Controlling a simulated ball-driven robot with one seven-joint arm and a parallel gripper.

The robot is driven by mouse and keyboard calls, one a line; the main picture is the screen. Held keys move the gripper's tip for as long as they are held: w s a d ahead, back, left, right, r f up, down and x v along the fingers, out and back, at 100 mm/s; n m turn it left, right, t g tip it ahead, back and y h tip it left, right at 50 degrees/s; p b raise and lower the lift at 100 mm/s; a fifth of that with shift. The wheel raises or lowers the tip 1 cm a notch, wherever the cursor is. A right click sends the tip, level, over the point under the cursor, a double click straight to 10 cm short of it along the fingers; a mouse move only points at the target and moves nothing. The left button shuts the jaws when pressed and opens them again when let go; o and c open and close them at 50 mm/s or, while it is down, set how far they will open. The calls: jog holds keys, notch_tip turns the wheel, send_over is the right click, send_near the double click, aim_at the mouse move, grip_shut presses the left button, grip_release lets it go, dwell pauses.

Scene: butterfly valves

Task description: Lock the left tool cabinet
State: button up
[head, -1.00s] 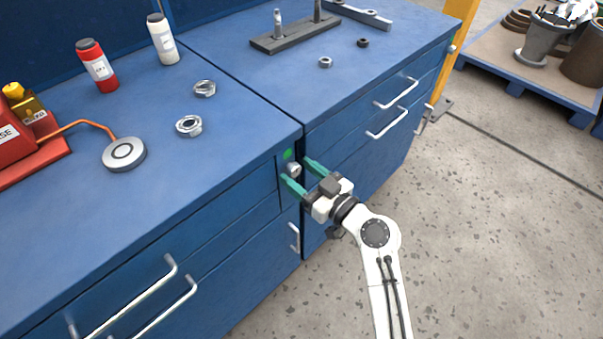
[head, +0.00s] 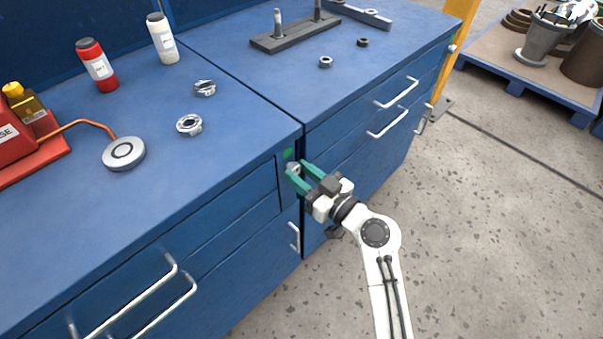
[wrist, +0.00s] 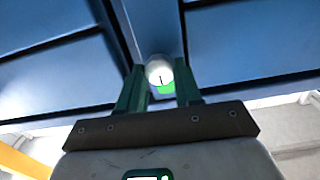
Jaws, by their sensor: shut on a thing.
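The left tool cabinet (head: 235,196) is blue, with drawers and metal handles. Its lock knob (head: 293,169) is a small round silver knob at the upper right corner of its front, below a green mark (head: 288,154). My gripper (head: 298,170) has teal fingers, shut on the lock knob, one on each side. In the wrist view the knob (wrist: 159,70) shows between the fingertips as a pale disc with a dark line, running roughly upright. The green mark (wrist: 166,88) shows beside it.
The right cabinet (head: 340,150) adjoins, with bar handles. On the tops are two metal fittings (head: 189,124), a round grey disc (head: 124,153), a red bottle (head: 97,66), a white bottle (head: 162,39) and a dark plate with posts (head: 295,33). The floor in front is clear.

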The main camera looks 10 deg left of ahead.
jog(key=m, duration=0.8)
jog(key=shift+m, duration=0.4)
jog(key=m+p, duration=0.1)
jog(key=m, duration=0.3)
jog(key=shift+w+d+p, duration=0.1)
jog(key=shift+p, duration=0.2)
jog(key=m+p, duration=0.1)
jog(key=m, duration=0.3)
jog(key=shift+f+m+p, duration=0.1)
jog(key=shift+m+p, duration=0.2)
jog(key=o, duration=1)
jog(key=shift+o, duration=0.2)
